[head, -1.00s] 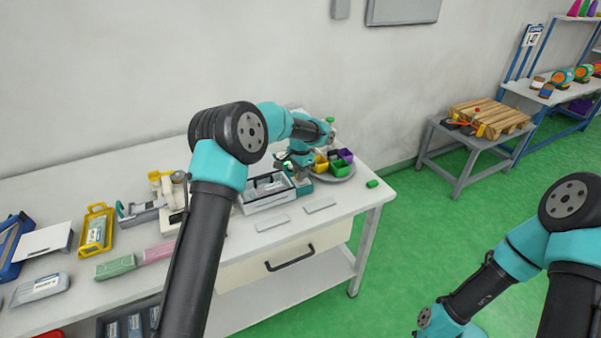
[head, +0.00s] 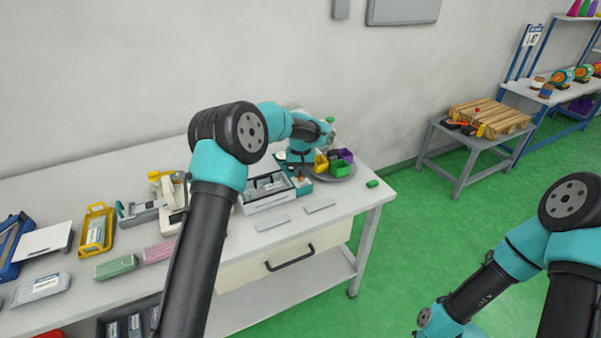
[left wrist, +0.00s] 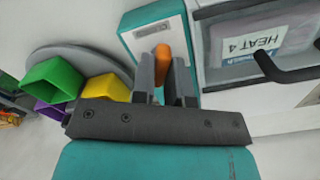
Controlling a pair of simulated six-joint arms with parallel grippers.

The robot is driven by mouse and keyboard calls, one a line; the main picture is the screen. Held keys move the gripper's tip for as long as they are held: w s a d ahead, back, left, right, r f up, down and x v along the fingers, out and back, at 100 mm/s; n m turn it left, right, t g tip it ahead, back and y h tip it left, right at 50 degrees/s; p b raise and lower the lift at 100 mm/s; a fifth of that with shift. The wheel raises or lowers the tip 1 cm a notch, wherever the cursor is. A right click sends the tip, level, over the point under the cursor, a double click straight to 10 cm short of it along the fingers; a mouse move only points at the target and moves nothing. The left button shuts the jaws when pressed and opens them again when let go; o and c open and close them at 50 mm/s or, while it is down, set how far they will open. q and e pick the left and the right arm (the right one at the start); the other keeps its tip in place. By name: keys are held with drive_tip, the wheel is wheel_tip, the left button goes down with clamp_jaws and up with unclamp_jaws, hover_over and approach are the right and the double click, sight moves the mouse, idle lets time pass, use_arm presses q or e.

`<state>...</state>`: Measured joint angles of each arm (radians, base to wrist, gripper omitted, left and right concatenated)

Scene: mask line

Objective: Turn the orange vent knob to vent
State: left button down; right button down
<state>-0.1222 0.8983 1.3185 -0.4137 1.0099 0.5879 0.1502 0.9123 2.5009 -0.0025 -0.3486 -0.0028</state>
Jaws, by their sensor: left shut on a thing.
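The orange vent knob (left wrist: 163,60) stands on a teal box with a pale face (left wrist: 158,30), seen in the left wrist view. The same teal box (head: 303,189) shows small in the head view on the workbench. My left gripper (left wrist: 165,72) is shut on the knob, one grey finger on each side of it. The knob's lower part is hidden by the fingers, and any lettering on the box is too small to read. In the head view my left arm covers part of the bench. My right arm shows at the right, but its gripper is outside the frame.
A clear-lidded chamber (head: 266,198) with a dark handle stands directly beside the teal box; a pouch marked "HEAT 4" (left wrist: 262,44) lies inside. On the other side is a round grey tray (head: 347,175) with green, yellow and purple bins. The bench's front strip has two flat plates (head: 320,205).

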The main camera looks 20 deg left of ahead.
sight(300, 173)
use_arm(q)
drive_tip(key=n, duration=0.5)
drive_tip(key=shift+n, duration=0.4)
drive_tip(key=c, duration=1.1)
unclamp_jaws()
wheel_tip(300, 173, up, 18)
drive_tip(key=shift+f, duration=0.25)
